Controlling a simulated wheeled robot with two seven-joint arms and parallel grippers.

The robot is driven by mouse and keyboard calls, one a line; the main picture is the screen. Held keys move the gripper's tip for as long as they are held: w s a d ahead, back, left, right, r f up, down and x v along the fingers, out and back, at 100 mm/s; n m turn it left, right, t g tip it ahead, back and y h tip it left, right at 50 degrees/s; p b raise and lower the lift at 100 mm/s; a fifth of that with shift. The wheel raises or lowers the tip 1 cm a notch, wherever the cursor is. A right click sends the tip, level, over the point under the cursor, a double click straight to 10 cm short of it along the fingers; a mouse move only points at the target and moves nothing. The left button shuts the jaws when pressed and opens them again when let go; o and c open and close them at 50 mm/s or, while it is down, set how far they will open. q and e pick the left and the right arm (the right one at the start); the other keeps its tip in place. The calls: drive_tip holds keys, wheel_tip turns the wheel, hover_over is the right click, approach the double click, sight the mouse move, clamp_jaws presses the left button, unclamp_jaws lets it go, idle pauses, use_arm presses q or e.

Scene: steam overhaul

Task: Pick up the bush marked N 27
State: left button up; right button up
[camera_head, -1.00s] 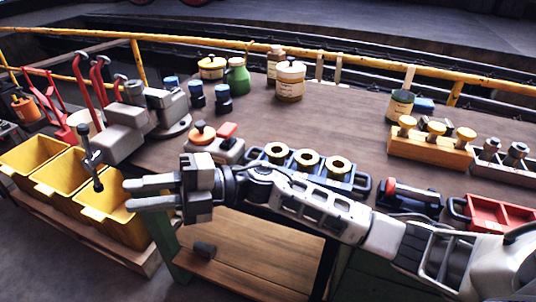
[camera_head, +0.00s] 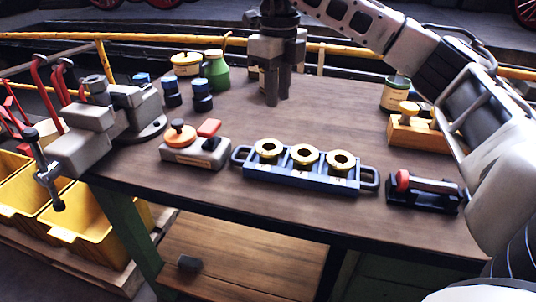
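Three brass-yellow ring-shaped bushes stand in a row in a blue tray (camera_head: 248,167) with a handle at each end, at the middle of the bench. They are the left bush (camera_head: 267,157), the middle bush (camera_head: 304,163) and the right bush (camera_head: 341,168). Their markings are too small to read, so I cannot tell which is N 27. My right gripper (camera_head: 278,98) points down above the back of the bench, behind the tray. Its two fingers are a little apart with nothing seen between them. My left gripper is not in view.
A grey vice (camera_head: 88,135) stands at the bench's left corner. A grey box with orange and red knobs (camera_head: 196,152) is left of the tray; a black holder with a red-ended tool (camera_head: 424,193) is right. Jars stand behind, one partly hidden by my gripper.

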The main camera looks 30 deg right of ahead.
hover_over(275, 142)
drive_tip(key=f, duration=0.5)
drive_tip(key=shift+s, duration=0.25)
drive_tip(key=shift+w+f+p, duration=0.15)
drive_tip(key=shift+f, duration=1.45)
drive_tip(key=shift+w+f+p, duration=0.1)
drive_tip(key=shift+f+p, duration=0.05)
drive_tip(key=shift+f, duration=1.45)
clamp_jaws()
